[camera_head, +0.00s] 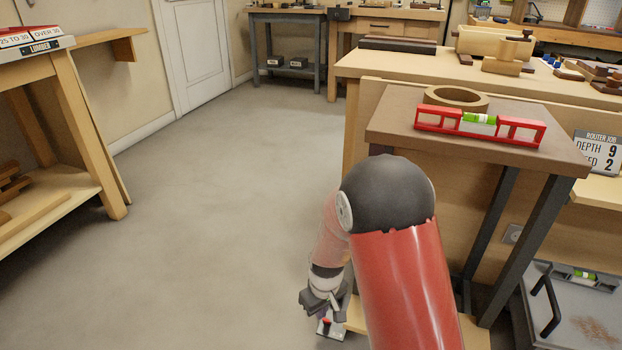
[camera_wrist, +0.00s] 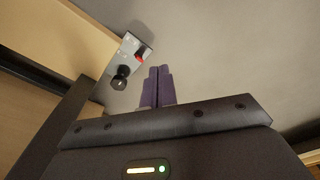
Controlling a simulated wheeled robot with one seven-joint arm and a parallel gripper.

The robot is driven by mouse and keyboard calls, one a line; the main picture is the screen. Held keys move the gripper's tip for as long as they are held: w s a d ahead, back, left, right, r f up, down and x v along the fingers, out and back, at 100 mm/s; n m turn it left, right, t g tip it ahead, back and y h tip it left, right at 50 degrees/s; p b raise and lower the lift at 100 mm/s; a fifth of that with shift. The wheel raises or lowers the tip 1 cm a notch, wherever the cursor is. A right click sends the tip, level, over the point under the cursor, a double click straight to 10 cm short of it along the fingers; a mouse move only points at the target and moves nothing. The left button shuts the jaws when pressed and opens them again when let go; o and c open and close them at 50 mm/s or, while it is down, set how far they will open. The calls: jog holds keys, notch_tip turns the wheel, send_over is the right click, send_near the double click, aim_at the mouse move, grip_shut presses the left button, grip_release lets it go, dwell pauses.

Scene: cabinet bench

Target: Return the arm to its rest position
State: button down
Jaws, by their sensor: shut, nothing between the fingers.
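My arm (camera_head: 400,270), red with a dark joint, reaches down from the lower middle of the head view. My gripper (camera_wrist: 159,72) hangs low at its end, over the floor beside the small brown-topped table. In the wrist view its two purple-grey fingers lie together, shut, with nothing between them. It also shows in the head view, where its fingertips are hard to make out. A small metal plate (camera_wrist: 128,62) with a red switch and a black knob lies just left of the fingers. No contact with it is visible.
A red spirit level (camera_head: 480,125) and a tan ring (camera_head: 452,97) rest on the small table (camera_head: 400,125) at right. A grey cart (camera_head: 565,320) with a black handle stands lower right. A wooden shelf unit (camera_head: 85,125) is at left. The floor (camera_head: 215,220) between is clear.

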jog(key=s+d+r+m+t+p, duration=0.1)
jog(key=s+d+r+m, duration=0.15)
jog(key=r, duration=0.85)
jog(key=s+d+r+m+t+p, duration=0.1)
jog(key=s+d+r+p, duration=0.2)
jog(key=r, duration=0.9)
jog(key=s+d+r+m+t, duration=0.1)
jog(key=s+d+r, duration=0.2)
jog(key=s+r, duration=0.3)
jog(key=s+d+r+m+t+p, duration=0.1)
jog(key=s+d+r+m+t, duration=0.1)
jog(key=s+d+r, duration=0.2)
jog(key=s+r, duration=0.2)
jog(key=s, duration=0.2)
jog(key=shift+s+d+r, duration=0.15)
jog(key=shift+s+r, duration=0.05)
jog(key=shift+r, duration=0.15)
